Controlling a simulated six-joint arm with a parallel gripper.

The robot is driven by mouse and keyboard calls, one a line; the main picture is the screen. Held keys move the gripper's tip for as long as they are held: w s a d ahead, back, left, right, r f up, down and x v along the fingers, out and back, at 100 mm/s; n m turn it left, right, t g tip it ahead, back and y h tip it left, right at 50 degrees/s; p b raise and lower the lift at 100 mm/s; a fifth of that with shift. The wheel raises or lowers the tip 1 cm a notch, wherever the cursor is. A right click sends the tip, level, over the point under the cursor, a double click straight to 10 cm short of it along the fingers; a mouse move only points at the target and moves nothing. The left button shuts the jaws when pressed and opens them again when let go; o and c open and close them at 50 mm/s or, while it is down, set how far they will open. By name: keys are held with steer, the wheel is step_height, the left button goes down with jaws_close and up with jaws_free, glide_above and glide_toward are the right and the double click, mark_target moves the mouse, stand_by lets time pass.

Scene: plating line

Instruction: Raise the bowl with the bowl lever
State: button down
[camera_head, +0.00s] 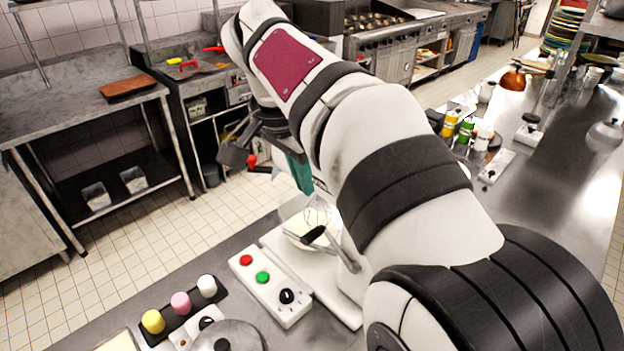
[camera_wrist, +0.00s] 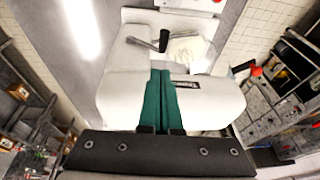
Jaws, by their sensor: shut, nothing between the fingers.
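The white stand mixer's bowl (camera_head: 297,228) sits below the wire whisk (camera_head: 317,215), whose wires show above it. The bowl lever (camera_head: 313,235) has a black grip on a bent metal arm at the mixer's near side. In the wrist view the lever's grip (camera_wrist: 164,40) stands beside the pale bowl (camera_wrist: 187,48). My gripper (camera_head: 303,186) is shut and empty above the mixer, apart from the lever. In the wrist view its green fingers (camera_wrist: 161,76) lie together in front of the white mixer head (camera_wrist: 212,102), which partly hides the bowl.
A control box (camera_head: 270,285) with red and green buttons and a black knob stands close to the mixer. Yellow, pink and white capped items (camera_head: 181,303) stand in a black rack at lower left. Bottles (camera_head: 449,124) stand farther along the counter.

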steer(key=x, duration=0.8)
steer(key=a+x, duration=0.1)
steer(key=x, duration=0.4)
steer(key=shift+s+f, duration=0.1)
steer(key=shift+f, duration=0.1)
steer(key=shift+a, duration=0.1)
steer(key=w+a+f+g+h, duration=0.1)
steer(key=w+a+f+h, duration=0.1)
steer(key=f, duration=0.9)
steer(key=shift+w+a+g, duration=0.4)
steer(key=shift+w+a, duration=0.3)
steer(key=shift+f, duration=0.1)
stand_by(0.6)
glide_toward(312, 233)
step_height(312, 233, down, 4)
steer(key=w+a, duration=0.1)
steer(key=a, duration=0.2)
steer(key=shift+w+d, duration=0.15)
steer(key=shift+w, duration=0.1)
